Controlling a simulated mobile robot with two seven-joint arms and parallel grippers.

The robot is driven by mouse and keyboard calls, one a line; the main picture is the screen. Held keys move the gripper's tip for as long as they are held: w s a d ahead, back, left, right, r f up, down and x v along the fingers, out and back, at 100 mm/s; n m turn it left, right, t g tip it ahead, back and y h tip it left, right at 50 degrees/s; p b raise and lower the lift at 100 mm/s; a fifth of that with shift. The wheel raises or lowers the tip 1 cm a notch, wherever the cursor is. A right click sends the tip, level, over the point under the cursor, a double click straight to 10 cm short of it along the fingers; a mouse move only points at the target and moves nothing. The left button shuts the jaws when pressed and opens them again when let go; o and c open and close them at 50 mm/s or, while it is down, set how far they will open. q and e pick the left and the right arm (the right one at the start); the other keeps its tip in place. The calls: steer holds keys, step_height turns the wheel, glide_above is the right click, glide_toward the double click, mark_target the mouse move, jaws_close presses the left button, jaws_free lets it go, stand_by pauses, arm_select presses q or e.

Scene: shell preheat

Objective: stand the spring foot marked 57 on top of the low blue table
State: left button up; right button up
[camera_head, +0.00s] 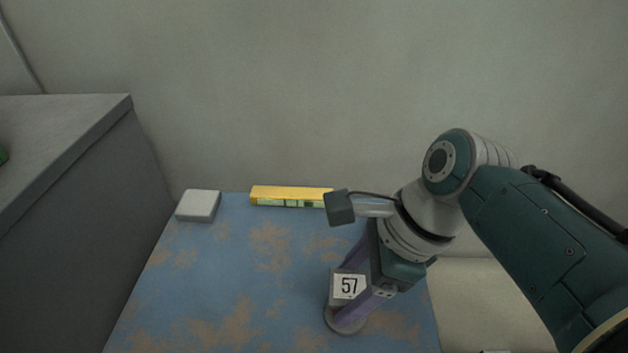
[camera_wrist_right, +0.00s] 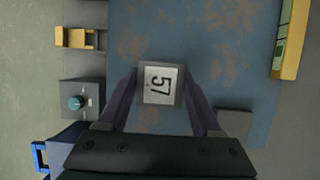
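The spring foot marked 57 (camera_head: 347,287) is upright at the front right of the low blue table (camera_head: 215,265), its white label facing up and its round grey base showing below. I cannot tell for certain whether the base touches the table. My right gripper (camera_head: 352,300) reaches down over it with a purple finger on either side. In the right wrist view the labelled block (camera_wrist_right: 160,84) sits between the two fingers, which appear shut on its sides. The blue table (camera_wrist_right: 232,75) spreads around it. My left gripper is out of view.
A yellow level (camera_head: 290,196) and a pale grey block (camera_head: 198,205) lie at the table's back. A tall grey cabinet (camera_head: 95,210) borders the left. Beyond the near edge, the wrist view shows a grey box with a teal knob (camera_wrist_right: 78,102) and a yellow bracket (camera_wrist_right: 75,38).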

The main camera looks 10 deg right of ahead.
steer(key=o, duration=0.4)
steer(key=shift+r, duration=0.1)
steer(key=p+v, duration=0.9)
steer(key=v, duration=0.3)
steer(key=s+d+n+h, duration=0.3)
steer(key=s+d+n, duration=0.25)
steer(key=n, duration=0.35)
steer(key=s+r+n, duration=0.2)
steer(key=s+n, duration=0.1)
steer(key=n, duration=0.1)
steer(key=s+a+r+n+t, duration=0.1)
steer(key=s+r+n, duration=0.2)
steer(key=n, duration=0.2)
steer(key=s+r+n+t+h, duration=0.1)
steer(key=s+r+n, duration=0.2)
steer(key=n, duration=0.2)
steer(key=shift+s+a, duration=0.35)
